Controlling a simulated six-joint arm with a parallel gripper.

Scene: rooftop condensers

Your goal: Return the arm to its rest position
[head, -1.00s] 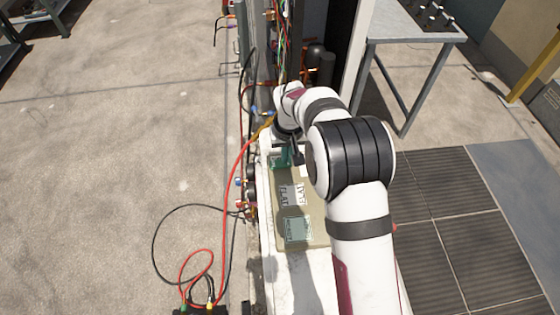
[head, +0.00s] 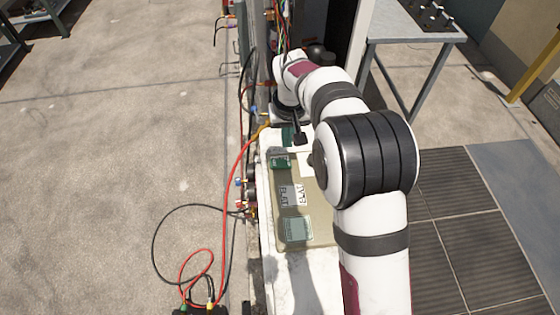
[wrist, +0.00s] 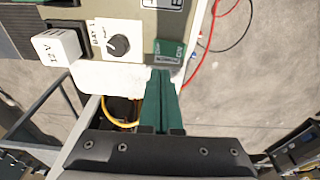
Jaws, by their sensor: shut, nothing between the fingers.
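My gripper (head: 290,136) is beyond the far end of a beige panel in the head view, partly hidden by my own arm. In the wrist view my gripper's green fingers (wrist: 161,75) are closed together with nothing between them. Their tips lie over a white surface, just below a small green card in the picture. I cannot tell their height above it.
The beige panel (head: 318,215) carries a green card (head: 280,160), a paler green plate (head: 297,229) and a printed label. The wrist view shows a knob (wrist: 119,44) and a white 12 V block (wrist: 58,46). Red and black leads run along the left. A grey table (head: 410,30) stands at the back right.

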